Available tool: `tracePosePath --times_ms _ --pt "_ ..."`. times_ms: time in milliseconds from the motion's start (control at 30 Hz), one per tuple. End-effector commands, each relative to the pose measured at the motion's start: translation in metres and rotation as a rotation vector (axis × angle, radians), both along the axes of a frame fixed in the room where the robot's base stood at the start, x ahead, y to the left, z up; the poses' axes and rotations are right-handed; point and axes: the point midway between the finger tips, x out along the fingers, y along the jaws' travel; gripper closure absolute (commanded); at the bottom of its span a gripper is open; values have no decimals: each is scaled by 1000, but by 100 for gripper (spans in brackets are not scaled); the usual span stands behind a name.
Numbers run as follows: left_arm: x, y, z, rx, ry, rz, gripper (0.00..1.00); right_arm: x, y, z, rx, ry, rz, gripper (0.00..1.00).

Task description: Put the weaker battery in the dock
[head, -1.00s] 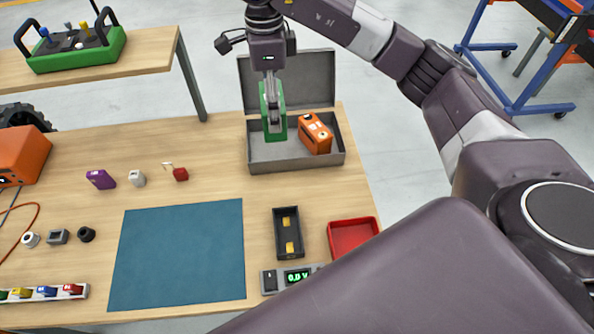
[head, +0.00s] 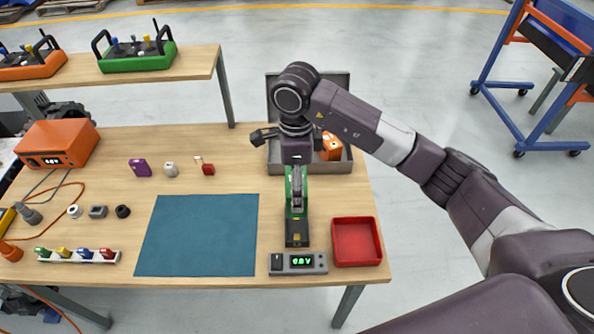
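My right gripper (head: 297,205) is shut on a green battery (head: 289,209), held upright over the far part of a black cradle (head: 297,241). The arm hides part of the battery, and I cannot tell whether it touches the cradle. A yellow contact shows at the cradle's near end. The meter (head: 299,263) in front of the cradle reads 0.0 V. An orange battery (head: 331,147) is in the open grey case (head: 346,165), partly hidden behind my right arm. My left gripper is not in view.
An empty red tray (head: 356,243) stands right of the cradle. A blue mat (head: 197,236) lies clear to the left. Small purple (head: 140,168), white and red parts sit behind it. An orange powered box (head: 58,144) stands at the far left.

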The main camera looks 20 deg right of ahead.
Motion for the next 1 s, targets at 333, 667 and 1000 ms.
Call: tracePosePath --times_ms 333,667,1000 --pt "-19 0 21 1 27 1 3 0 1 -66 3 -2 1 79" --pt "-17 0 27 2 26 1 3 0 1 -92 4 -2 1 79" --pt "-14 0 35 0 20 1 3 1 1 -125 4 -5 2 79"
